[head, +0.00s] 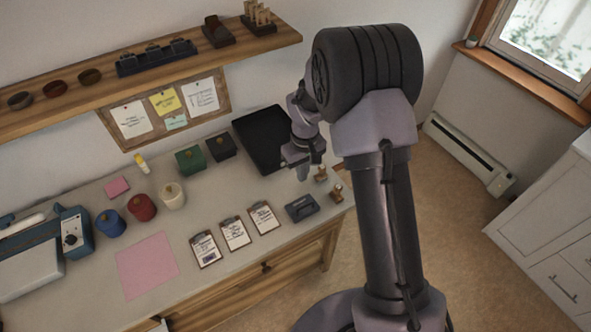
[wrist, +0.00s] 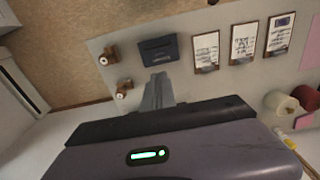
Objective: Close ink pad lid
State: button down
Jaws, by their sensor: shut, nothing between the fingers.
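The ink pad (head: 302,207) is a small dark blue-grey case near the right front edge of the worktop. It also shows in the wrist view (wrist: 158,50), just beyond the fingertips. I cannot tell for sure how far its lid is open. My gripper (head: 303,173) is above the worktop, behind the ink pad in the head view, apart from it. In the wrist view its grey fingers (wrist: 159,88) are together and hold nothing, pointing toward the ink pad.
Two wooden stamps (head: 321,174) (head: 337,192) stand right of the ink pad, close to the gripper. Several clipboards, the nearest one (head: 264,217), lie left of it. A black tray (head: 243,126) lies behind. A wooden shelf (head: 105,87) hangs on the wall.

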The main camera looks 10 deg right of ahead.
jog(key=b, duration=0.1)
send_over(305, 212)
jog(key=w, duration=0.3)
notch_tip(305, 212, down, 7)
jog(key=f, duration=0.1)
jog(key=s+f+b, duration=0.1)
jog(key=f, duration=0.1)
jog(key=shift+s+a, duration=0.1)
jog(key=shift+s, duration=0.05)
jog(key=shift+s+f, duration=0.25)
jog(key=shift+f, duration=0.05)
jog(key=shift+b, duration=0.3)
jog(key=shift+s+f+b, duration=0.15)
jog(key=shift+f+b, duration=0.2)
jog(key=shift+f, duration=0.1)
jog(key=shift+s+d+f, duration=0.1)
jog(key=shift+s+d, duration=0.1)
jog(key=shift+s, duration=0.35)
